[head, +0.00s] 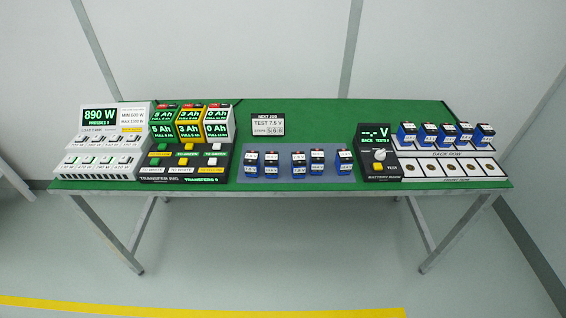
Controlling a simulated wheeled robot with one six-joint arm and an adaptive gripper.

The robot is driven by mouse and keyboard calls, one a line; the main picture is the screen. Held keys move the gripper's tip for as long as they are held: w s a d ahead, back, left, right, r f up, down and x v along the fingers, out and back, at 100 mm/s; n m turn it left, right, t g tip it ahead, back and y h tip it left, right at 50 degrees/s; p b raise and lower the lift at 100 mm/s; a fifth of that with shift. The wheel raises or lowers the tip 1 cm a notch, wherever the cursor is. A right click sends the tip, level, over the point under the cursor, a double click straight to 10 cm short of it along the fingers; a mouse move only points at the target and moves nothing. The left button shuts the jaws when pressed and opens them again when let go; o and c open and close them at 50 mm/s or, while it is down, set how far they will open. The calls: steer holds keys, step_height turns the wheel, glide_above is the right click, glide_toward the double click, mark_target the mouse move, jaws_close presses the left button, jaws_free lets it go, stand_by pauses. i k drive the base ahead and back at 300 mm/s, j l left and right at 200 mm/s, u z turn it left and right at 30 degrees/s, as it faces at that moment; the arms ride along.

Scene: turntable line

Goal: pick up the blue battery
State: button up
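Several blue batteries with black tops and white labels are in the head view. One row stands on a grey-blue mat (330,177) at the table's front middle: a leftmost battery (251,168), a middle battery (298,171) and a rightmost battery (345,167) among them. Another row stands at the back of a white rack (420,168) on the right, including a blue battery (406,139) at its left end and another (483,140) at its right end. The pictures do not single out one blue battery. My gripper is not in view.
A white panel (88,117) reading 890 W is at the far left. Beside it is a transfer rig (170,180) with green, yellow and white units. A sign (268,125) stands behind the mat. A black tester (372,176) stands left of the rack. The table's back middle (310,115) is clear.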

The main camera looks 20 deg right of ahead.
mark_target(252, 164)
steer(key=z, duration=1.35)
steer(key=u, duration=1.5)
steer(key=j+z, duration=0.2)
steer(key=z, duration=0.15)
steer(key=j+z, duration=0.2)
steer(key=z, duration=0.2)
steer(key=j+z, duration=0.2)
steer(key=z, duration=0.15)
